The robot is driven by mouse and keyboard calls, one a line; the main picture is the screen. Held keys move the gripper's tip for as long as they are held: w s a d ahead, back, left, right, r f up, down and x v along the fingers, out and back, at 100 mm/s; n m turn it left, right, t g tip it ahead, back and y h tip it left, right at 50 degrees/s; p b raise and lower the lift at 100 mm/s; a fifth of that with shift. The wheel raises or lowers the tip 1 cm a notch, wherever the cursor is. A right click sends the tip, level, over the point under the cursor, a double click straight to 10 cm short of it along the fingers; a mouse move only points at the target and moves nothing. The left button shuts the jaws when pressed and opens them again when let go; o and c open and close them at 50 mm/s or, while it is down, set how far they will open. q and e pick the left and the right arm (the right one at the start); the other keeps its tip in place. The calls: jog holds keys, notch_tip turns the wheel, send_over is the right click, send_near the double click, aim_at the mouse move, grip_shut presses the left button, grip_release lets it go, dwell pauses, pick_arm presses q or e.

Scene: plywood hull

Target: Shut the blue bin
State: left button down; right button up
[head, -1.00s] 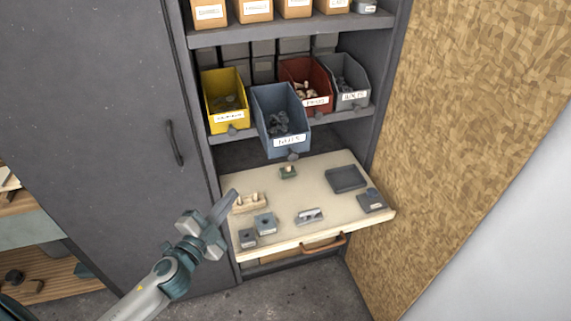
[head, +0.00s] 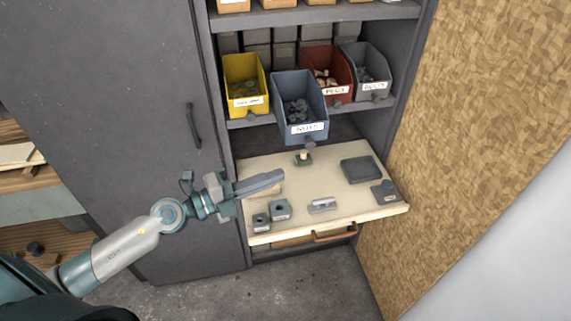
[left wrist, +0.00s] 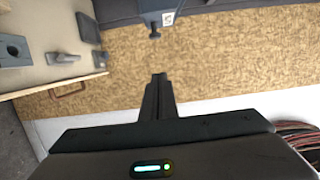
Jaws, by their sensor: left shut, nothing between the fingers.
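The blue bin (head: 300,112), labelled as nuts and holding dark nuts, sticks out past the front of its shelf, farther forward than the bins beside it. A small dark knob (head: 311,146) is on its lower front. My left gripper (head: 280,177) is shut and empty, below and left of the bin, over the left part of the pull-out board. In the left wrist view the fingers (left wrist: 158,80) are together, and a dark bin front with a label and knob (left wrist: 155,34) shows beyond them. My right gripper is in neither view.
A yellow bin (head: 241,82), a red bin (head: 326,70) and a grey bin (head: 367,72) stand on the same shelf. The pull-out board (head: 330,180) below carries several small parts. A closed cabinet door (head: 110,130) is left, a chipboard panel (head: 490,120) right.

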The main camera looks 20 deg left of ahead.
aim_at(291, 123)
pick_arm(q)
jog(key=w+d+p, duration=0.2)
jog(key=w+d, duration=0.2)
jog(key=w, duration=0.6)
jog(key=shift+w+d+p, duration=0.15)
jog(key=shift+w+p, duration=0.15)
jog(key=shift+p, duration=0.1)
jog(key=w+a+b, duration=0.1)
jog(key=w+a, duration=0.1)
jog(key=w, duration=0.1)
jog(key=w+a+b, duration=0.2)
jog(key=w, duration=0.1)
jog(key=w+a+b, duration=0.1)
jog(key=w+a, duration=0.1)
jog(key=w, duration=0.1)
jog(key=shift+w+a+f, duration=0.15)
jog(key=shift+w+a, duration=0.1)
jog(key=shift+w, duration=0.05)
jog(key=shift+w+a, duration=0.2)
jog(key=shift+w, duration=0.05)
jog(key=shift+s+d, duration=0.1)
jog(key=shift+s, duration=0.05)
